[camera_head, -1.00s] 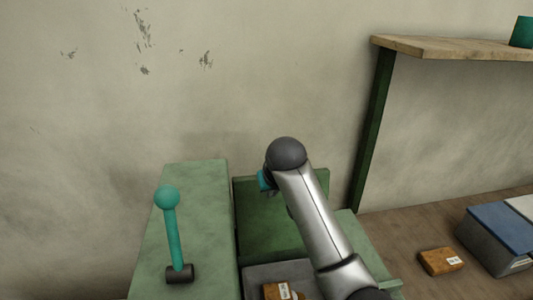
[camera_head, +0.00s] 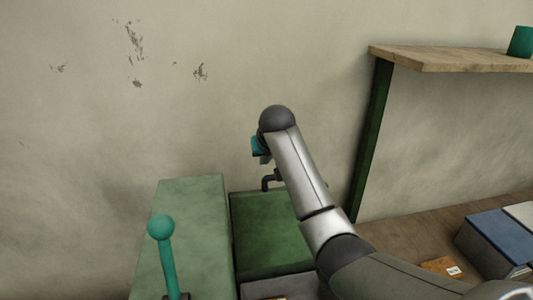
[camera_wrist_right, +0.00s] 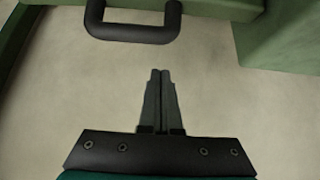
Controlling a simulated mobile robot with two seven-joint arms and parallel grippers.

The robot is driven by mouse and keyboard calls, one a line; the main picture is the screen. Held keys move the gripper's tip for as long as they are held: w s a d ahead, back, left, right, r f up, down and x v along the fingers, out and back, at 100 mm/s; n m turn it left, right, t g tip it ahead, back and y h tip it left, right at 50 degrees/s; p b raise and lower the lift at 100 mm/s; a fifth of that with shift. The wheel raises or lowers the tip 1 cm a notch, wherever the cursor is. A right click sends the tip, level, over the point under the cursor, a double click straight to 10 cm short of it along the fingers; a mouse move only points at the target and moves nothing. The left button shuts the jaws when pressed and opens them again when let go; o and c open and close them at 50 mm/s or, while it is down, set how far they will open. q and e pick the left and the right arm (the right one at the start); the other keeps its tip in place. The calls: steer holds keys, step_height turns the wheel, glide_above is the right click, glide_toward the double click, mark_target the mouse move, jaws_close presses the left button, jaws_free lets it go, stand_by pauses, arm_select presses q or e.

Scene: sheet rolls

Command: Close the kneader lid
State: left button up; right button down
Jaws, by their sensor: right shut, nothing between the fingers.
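The kneader's green lid (camera_head: 268,235) stands raised behind the grey-rimmed opening (camera_head: 280,287), its broad inner face toward me. A dark bar handle (camera_head: 268,180) shows at its upper edge, and the handle (camera_wrist_right: 133,32) also shows at the top of the right wrist view. My right gripper (camera_head: 262,158) is above and behind the lid, mostly hidden by my arm. In the wrist view its fingers (camera_wrist_right: 161,72) are shut and empty, apart from the handle, with wall behind them. My left gripper is out of view.
A green housing (camera_head: 185,225) with a teal ball-topped lever (camera_head: 160,228) stands left of the lid. The wall is close behind.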

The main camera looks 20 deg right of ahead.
steer(key=shift+s+a+f+p, duration=0.15)
steer(key=shift+s+f+p, duration=0.35)
steer(key=shift+s, duration=0.1)
steer(key=shift+s+a+f+p, duration=0.15)
steer(key=shift+s+f+p, duration=0.35)
steer(key=shift+s, duration=0.1)
